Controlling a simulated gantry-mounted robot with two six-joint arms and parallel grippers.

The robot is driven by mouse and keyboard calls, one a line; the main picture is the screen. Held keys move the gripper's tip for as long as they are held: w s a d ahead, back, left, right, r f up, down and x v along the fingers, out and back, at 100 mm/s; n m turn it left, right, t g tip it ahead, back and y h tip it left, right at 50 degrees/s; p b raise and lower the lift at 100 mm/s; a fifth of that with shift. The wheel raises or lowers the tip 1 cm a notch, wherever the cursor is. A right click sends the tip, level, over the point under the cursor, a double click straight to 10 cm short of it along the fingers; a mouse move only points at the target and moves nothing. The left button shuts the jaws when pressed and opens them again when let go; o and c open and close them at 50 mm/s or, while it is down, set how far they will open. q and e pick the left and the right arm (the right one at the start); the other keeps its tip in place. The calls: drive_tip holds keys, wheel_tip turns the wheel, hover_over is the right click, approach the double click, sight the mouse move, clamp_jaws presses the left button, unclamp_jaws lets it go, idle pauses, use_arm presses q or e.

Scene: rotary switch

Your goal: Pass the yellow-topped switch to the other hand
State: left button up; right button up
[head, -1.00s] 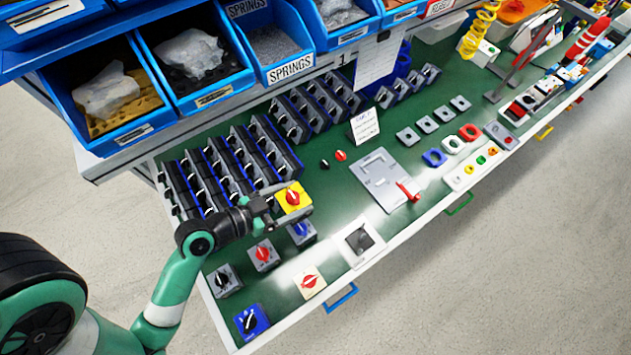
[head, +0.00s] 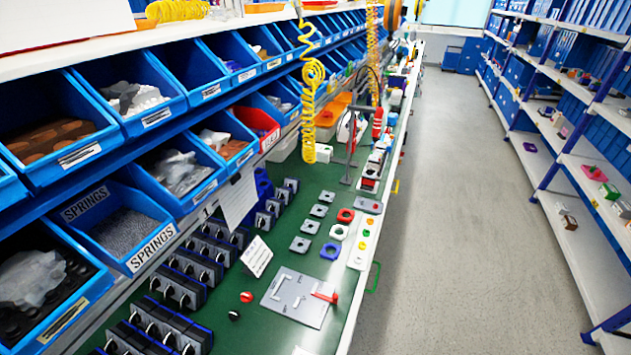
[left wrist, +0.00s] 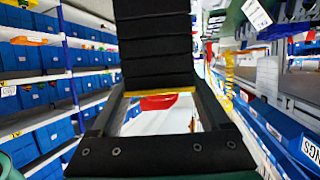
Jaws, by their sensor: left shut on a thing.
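My left gripper (left wrist: 158,92) shows only in the left wrist view. It is shut on the yellow-topped switch (left wrist: 158,102), whose red knob and a thin yellow edge show between the two dark fingers. The rest of the switch is hidden by the gripper or hard to make out. The switch is held in the air, with shelving and the bench behind it. Neither gripper is in the head view, and my right gripper is in no view.
The green bench top (head: 240,317) carries a grey plate with a red lever (head: 297,297), dark switches in rows (head: 185,280) and several grey square parts. Blue bins (head: 125,225) line its left side. The aisle (head: 450,220) is open, with shelving (head: 570,150) at right.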

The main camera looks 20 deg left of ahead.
use_arm(q)
drive_tip(key=w+a+n+y, duration=0.1)
drive_tip(key=w+n+y, duration=0.2)
drive_tip(key=w, duration=0.2)
wheel_tip(320, 180, up, 21)
drive_tip(key=s+p, duration=0.2)
drive_tip(key=p, duration=2.7)
drive_tip(key=shift+a+r+t+y, duration=0.2)
drive_tip(key=shift+t+y, duration=0.1)
drive_tip(key=shift+y, duration=0.1)
drive_tip(key=shift+s, duration=0.1)
